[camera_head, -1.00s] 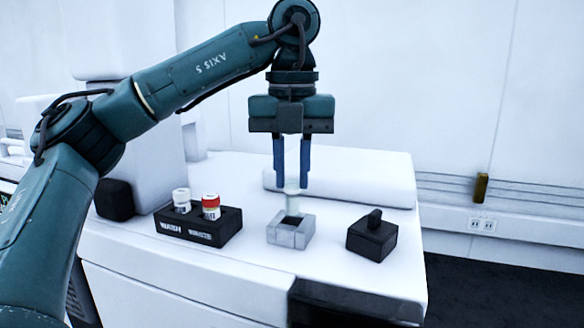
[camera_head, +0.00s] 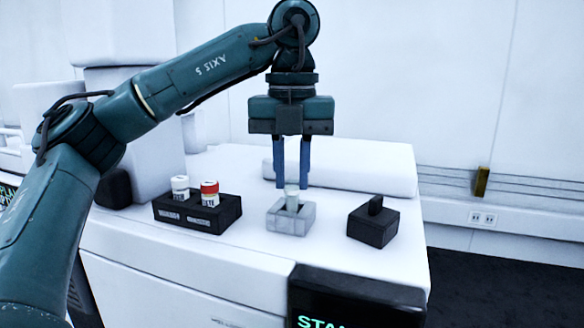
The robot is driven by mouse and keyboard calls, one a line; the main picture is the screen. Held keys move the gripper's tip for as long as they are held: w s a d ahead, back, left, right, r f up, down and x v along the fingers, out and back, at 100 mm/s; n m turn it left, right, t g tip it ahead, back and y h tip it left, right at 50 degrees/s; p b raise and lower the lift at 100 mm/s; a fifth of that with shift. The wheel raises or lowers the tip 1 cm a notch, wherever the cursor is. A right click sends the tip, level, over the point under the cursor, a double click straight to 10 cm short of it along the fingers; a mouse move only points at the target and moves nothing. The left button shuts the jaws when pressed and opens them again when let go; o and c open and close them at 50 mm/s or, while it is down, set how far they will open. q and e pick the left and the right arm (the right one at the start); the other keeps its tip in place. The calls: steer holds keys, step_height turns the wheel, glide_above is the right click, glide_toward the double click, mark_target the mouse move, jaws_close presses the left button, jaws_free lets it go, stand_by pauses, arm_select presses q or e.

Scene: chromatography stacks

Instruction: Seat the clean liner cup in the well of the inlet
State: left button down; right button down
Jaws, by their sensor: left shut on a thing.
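The liner cup (camera_head: 291,197) is a small pale, translucent cylinder, upright between the fingertips of my left gripper (camera_head: 292,184). That gripper points straight down and is shut on the cup. The inlet (camera_head: 284,220) is a light grey block on the white instrument top, directly below. The cup's lower part overlaps the inlet's square well opening and appears to reach into it. I cannot tell whether it touches the bottom. My right gripper is not in view.
A black rack (camera_head: 215,222) left of the inlet holds a white-capped vial (camera_head: 180,188) and a red-capped vial (camera_head: 210,193). A black block with an upright tab (camera_head: 374,225) stands to the right. A raised white panel (camera_head: 350,170) lies behind. A dark display (camera_head: 340,309) is at the front.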

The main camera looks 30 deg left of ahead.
arm_select(q)
steer(key=shift+f, duration=0.1)
steer(key=shift+f+b, duration=0.3)
steer(key=shift+f, duration=0.1)
stand_by(0.3)
steer(key=c, duration=0.8)
jaws_free()
